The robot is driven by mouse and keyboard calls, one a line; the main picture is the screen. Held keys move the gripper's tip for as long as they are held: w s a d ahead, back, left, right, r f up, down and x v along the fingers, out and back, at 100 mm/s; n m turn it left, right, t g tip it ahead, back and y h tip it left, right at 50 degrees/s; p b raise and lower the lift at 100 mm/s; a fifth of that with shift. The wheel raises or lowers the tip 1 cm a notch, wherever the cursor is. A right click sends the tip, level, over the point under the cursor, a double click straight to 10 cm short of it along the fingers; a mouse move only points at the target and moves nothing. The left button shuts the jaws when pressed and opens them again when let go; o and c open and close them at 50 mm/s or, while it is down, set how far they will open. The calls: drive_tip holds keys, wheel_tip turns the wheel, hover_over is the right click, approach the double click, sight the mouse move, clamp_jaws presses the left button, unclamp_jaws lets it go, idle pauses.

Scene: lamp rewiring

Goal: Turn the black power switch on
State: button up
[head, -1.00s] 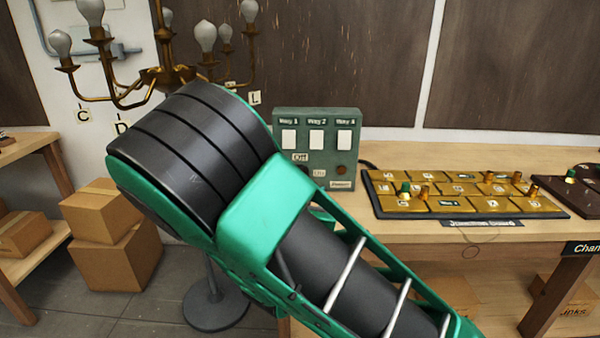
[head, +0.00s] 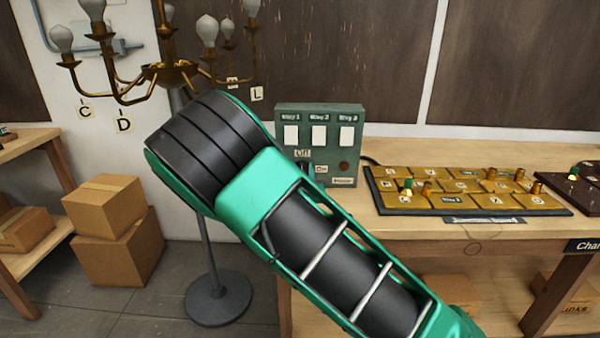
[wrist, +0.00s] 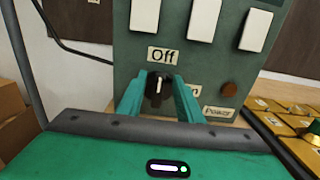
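The black power switch (wrist: 159,88) is a dark knob with a white mark on the front of a green-grey control box (head: 353,117). In the wrist view its white mark points up towards the "Off" label (wrist: 163,55). My gripper (wrist: 160,100) is open, with one green fingertip on each side of the knob; I cannot tell whether either touches it. The "On" label (head: 321,168) shows in the head view, but my right fingertip partly covers it in the wrist view.
Three white rocker switches (head: 319,135) sit above the knob, and a brown round indicator (wrist: 229,89) is at its right by the "Power" label. A gold-tiled junction board (head: 460,185) lies on the workbench at right.

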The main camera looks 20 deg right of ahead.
drive_tip(key=shift+w, duration=0.15)
drive_tip(key=shift+c, duration=0.6)
clamp_jaws()
drive_tip(key=shift+d+m, duration=0.15)
drive_tip(key=shift+m, duration=0.25)
drive_tip(key=m, duration=0.3)
drive_tip(key=shift+d+f, duration=0.1)
drive_tip(key=shift+d, duration=0.2)
drive_tip(key=m, duration=0.3)
drive_tip(key=shift+s+d+f+m, duration=0.2)
drive_tip(key=shift+s+d+m, duration=0.05)
drive_tip(key=shift+m, duration=0.05)
drive_tip(key=m, duration=0.3)
drive_tip(key=f+m, duration=0.1)
drive_tip(key=m, duration=0.1)
drive_tip(key=shift+s+d, duration=0.1)
drive_tip(key=shift+d, duration=0.25)
drive_tip(key=m, duration=0.2)
drive_tip(key=f+m, duration=0.1)
drive_tip(key=m, duration=0.2)
drive_tip(key=shift+d, duration=0.15)
drive_tip(key=shift+m, duration=0.4)
